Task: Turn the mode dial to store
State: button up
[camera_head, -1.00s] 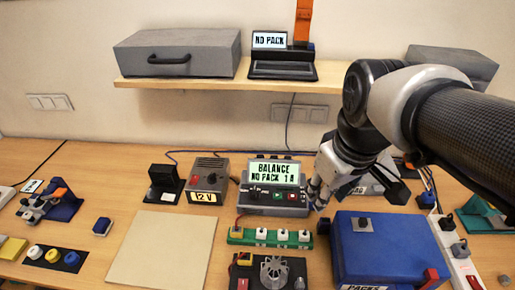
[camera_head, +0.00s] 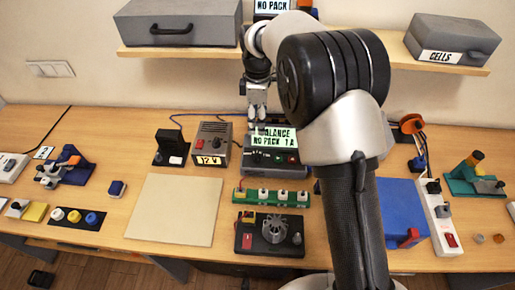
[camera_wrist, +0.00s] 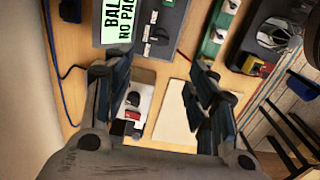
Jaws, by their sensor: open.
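The grey charger (camera_head: 252,160) stands at the middle back of the bench. Its lit green screen (camera_head: 274,137) reads BALANCE, NO PACK 1A, and shows partly at the top of the wrist view (camera_wrist: 116,24). Dark controls (camera_wrist: 156,32) show on its panel in the wrist view; I cannot tell which is the mode dial, nor read its marks. My gripper (camera_head: 258,112) points down above the charger's upper left part, apart from the panel. In the wrist view my gripper (camera_wrist: 155,72) is open, its fingers wide apart with nothing between. My arm hides the charger's right side.
The 12 V supply (camera_head: 211,146) stands close left of the charger. A green strip with white plugs (camera_head: 264,195) and a dark fan unit (camera_head: 271,232) lie in front. A shelf (camera_head: 180,47) runs above. The beige mat (camera_head: 174,209) is clear.

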aim_at(257, 155)
notch_tip(257, 155, down, 16)
jog(key=b, duration=0.2)
jog(key=shift+b, duration=0.4)
jog(key=shift+c, duration=0.3)
jog(key=c, duration=1)
jog(key=m+p, duration=0.1)
jog(key=m, duration=0.5)
jog(key=shift+s, duration=0.15)
jog(key=m, duration=0.5)
jog(key=shift+a+m, duration=0.1)
jog(key=shift+m, duration=0.3)
